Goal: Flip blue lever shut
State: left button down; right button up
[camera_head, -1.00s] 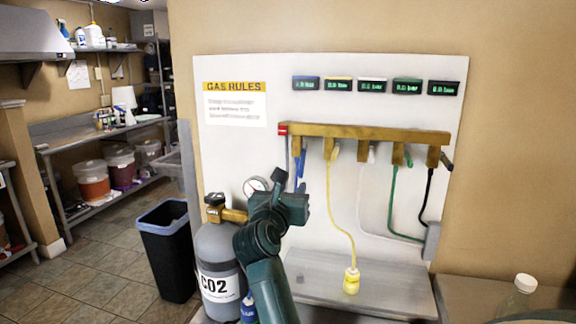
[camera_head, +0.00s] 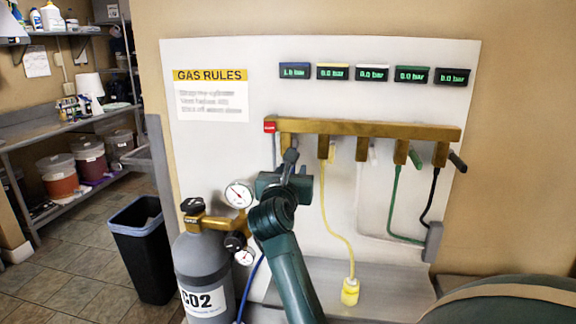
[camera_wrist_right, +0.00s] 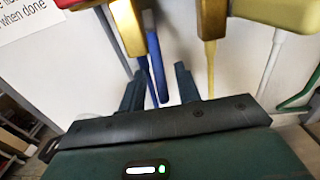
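The blue lever (camera_wrist_right: 157,65) hangs down at the left end of the brass manifold (camera_head: 365,129), next to a blue hose (camera_wrist_right: 143,72). In the head view my right gripper and forearm hide it. My right gripper (camera_head: 290,165) is raised just below the manifold's left end. In the right wrist view its two fingers (camera_wrist_right: 160,88) are apart, with the blue lever and hose showing between and beyond them. I cannot tell whether a finger touches the lever. My left gripper is not in view.
A yellow lever and hose (camera_head: 344,235), a green hose (camera_head: 391,205) and a black hose (camera_head: 432,200) hang to the right. The grey CO2 cylinder (camera_head: 203,262) with gauges stands at left. A dark bin (camera_head: 145,250) is on the floor.

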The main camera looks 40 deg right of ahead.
jog(key=shift+w+d, duration=0.15)
jog(key=shift+d, duration=0.1)
grip_shut()
jog(key=shift+r, duration=0.1)
dwell(0.5)
